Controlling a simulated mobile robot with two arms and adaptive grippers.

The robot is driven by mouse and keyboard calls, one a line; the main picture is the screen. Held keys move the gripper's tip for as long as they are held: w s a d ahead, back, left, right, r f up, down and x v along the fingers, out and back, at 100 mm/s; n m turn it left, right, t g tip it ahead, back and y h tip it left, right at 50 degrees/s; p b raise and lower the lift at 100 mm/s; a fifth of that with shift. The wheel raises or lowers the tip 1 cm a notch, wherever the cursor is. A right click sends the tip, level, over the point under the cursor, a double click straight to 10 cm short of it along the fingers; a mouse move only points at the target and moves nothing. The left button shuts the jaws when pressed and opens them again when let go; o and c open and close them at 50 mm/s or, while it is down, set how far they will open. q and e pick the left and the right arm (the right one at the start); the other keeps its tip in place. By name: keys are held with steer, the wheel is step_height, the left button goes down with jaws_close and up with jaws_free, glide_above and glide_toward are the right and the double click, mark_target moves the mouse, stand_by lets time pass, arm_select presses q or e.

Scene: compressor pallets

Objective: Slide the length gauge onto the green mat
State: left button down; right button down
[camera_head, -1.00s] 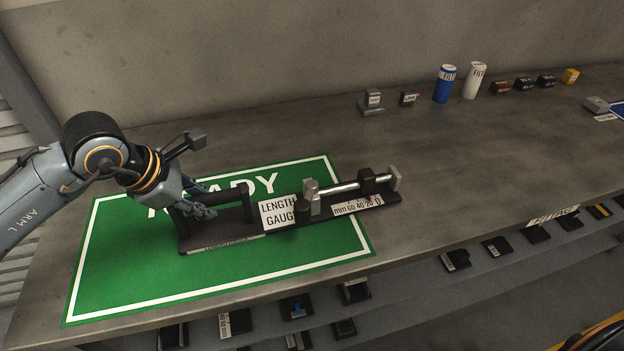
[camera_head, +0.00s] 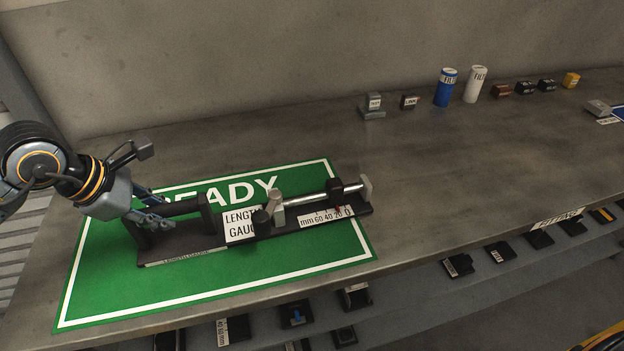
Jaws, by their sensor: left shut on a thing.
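The length gauge (camera_head: 290,226) is a long black base with a handle bar at its left end, a white label, a metal rod and a mm scale. It lies on the green mat (camera_head: 110,290), which has a white border and the word READY. Its right end lies at about the mat's right border, with the tip close to the edge. My left gripper (camera_head: 160,215) is shut on the gauge's handle at the left end. Part of the mat's lettering is hidden behind the gripper and gauge. My right gripper is not in view.
A blue can (camera_head: 445,87), a white can (camera_head: 475,84) and several small blocks stand along the back of the grey bench (camera_head: 460,170). Several small dark parts lie on a lower shelf (camera_head: 410,300) beyond the front edge.

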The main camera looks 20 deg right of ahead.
arm_select(q)
steer(key=shift+a+f, duration=0.1)
steer(key=shift+f, duration=0.15)
steer(key=c, duration=1.1)
jaws_free()
steer(key=shift+r, duration=0.1)
steer(key=shift+r, duration=0.15)
